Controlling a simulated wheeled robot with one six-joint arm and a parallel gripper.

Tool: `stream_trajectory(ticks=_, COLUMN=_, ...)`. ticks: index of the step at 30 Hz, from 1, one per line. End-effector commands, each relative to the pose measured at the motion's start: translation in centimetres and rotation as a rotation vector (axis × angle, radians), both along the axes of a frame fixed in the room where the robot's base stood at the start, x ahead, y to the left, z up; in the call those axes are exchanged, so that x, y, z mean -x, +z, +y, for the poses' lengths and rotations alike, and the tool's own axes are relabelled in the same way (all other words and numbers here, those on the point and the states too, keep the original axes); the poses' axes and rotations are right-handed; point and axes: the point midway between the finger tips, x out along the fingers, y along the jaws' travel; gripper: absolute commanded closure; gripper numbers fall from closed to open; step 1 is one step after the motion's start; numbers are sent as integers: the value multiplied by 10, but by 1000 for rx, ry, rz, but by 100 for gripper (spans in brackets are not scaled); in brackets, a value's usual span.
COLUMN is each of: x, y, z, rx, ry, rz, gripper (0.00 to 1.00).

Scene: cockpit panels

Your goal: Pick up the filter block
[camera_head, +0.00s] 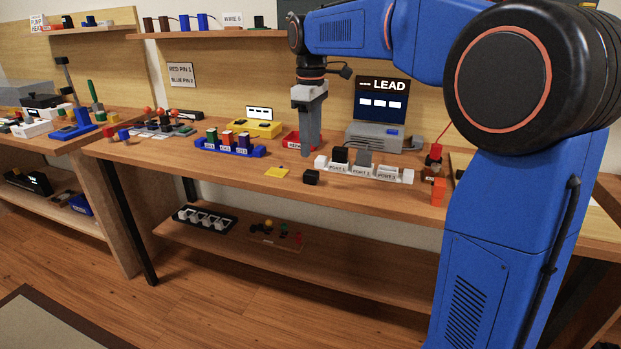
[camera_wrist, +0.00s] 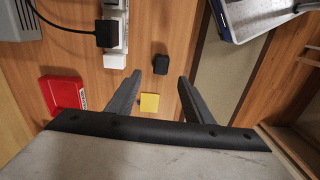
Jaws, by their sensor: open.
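No block in view can be read as labelled filter. A small black block (camera_head: 311,177) lies loose near the table's front edge, and it also shows in the wrist view (camera_wrist: 160,64) just beyond the space between my fingertips. My gripper (camera_head: 309,153) points down above the table, behind the black block in the head view. In the wrist view my gripper (camera_wrist: 159,77) has its two fingers apart with nothing held between them. A white port strip (camera_head: 384,174) stands to the right, with black and grey blocks in it.
A yellow note (camera_head: 277,172) lies left of the black block. A red tray (camera_wrist: 62,93) sits close to my gripper. A blue rack (camera_head: 213,148) with coloured blocks is further left. A grey device (camera_head: 374,137) stands behind the port strip. Bare wood surrounds the black block.

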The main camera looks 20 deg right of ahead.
Motion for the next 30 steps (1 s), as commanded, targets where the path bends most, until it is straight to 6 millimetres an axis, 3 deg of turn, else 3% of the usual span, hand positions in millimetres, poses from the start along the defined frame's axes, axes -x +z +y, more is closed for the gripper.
stream_trajectory(ticks=3, x=0, y=-15, z=0, rx=0, ry=0, rz=1, gripper=53)
stream_trajectory(ticks=11, x=1, y=-31, z=0, rx=0, ry=0, rz=1, gripper=53)
stream_trajectory(ticks=21, x=3, y=-72, z=0, rx=0, ry=0, rz=1, gripper=53)
stream_trajectory(ticks=30, x=3, y=-76, z=0, rx=0, ry=0, rz=0, gripper=53)
